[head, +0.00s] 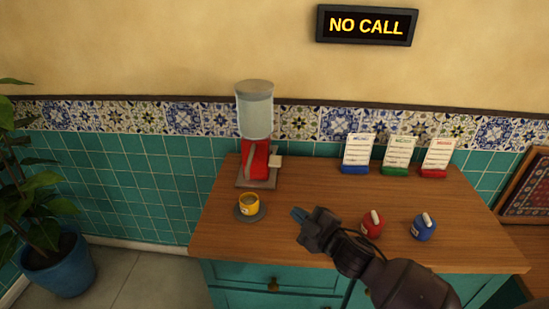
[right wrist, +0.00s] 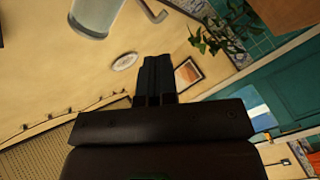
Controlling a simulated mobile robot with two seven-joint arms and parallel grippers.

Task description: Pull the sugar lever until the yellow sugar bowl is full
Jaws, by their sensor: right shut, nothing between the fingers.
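The sugar dispenser stands at the back left of the counter, with a clear container (head: 256,112) on a red body (head: 257,158). A pale lever tab (head: 276,161) shows at its right side. The yellow sugar bowl (head: 249,206) sits on a dark saucer (head: 240,214) in front of the dispenser, apart from it; its fill level is too small to tell. My right gripper (head: 299,215) is shut and empty, to the right of the bowl and touching neither bowl nor lever. In the right wrist view its closed fingers (right wrist: 155,78) point away from me. My left gripper is not in view.
A red pot (head: 372,224) and a blue pot (head: 424,228) stand right of my right gripper. Blue, green and red card holders (head: 397,154) stand along the back. A potted plant (head: 62,262) is on the floor at left. The counter (head: 320,186) is clear between dispenser and cards.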

